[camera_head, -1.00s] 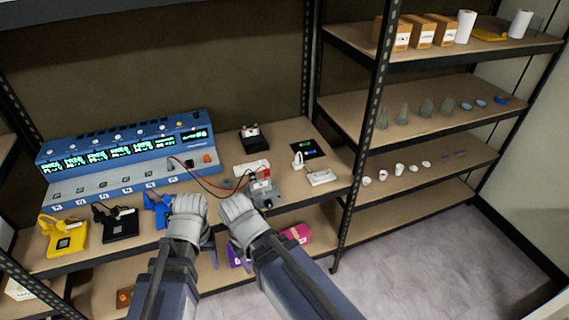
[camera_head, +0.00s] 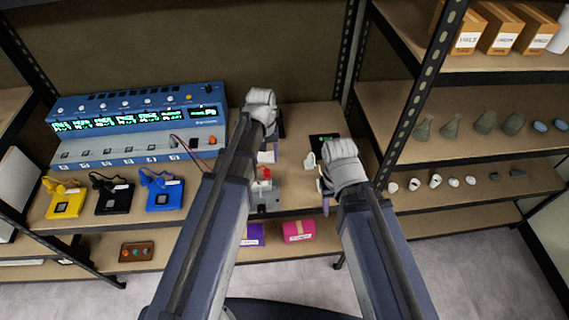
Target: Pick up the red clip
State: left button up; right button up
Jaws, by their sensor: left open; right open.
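The red clip (camera_head: 266,172) shows as a small red piece at the top of a grey box (camera_head: 264,197) on the bench, just right of my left forearm. My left gripper (camera_head: 277,130) is open beyond the grey box, towards the back of the bench. Its fingers are mostly hidden behind its own wrist. My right gripper (camera_head: 323,190) is open at the right end of the bench, to the right of the grey box and apart from the clip. My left arm hides part of the leads running towards the box.
A blue multi-display unit (camera_head: 130,125) stands at the back left. Yellow (camera_head: 66,203), black (camera_head: 114,200) and blue (camera_head: 164,195) holders line the front edge. A black pad (camera_head: 322,139) lies behind my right gripper. A shelf post (camera_head: 425,80) rises at right.

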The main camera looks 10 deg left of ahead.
aim_at(267, 171)
pick_arm(q)
jog(key=shift+s+a+f+b, duration=0.1)
jog(key=shift+s+f+b, duration=0.05)
jog(key=shift+f+b, duration=1.1)
notch_tip(267, 171, down, 5)
jog(key=b, duration=0.5)
jog(key=shift+f, duration=0.2)
jog(key=shift+r, duration=0.1)
jog(key=shift+c, duration=0.2)
grip_shut()
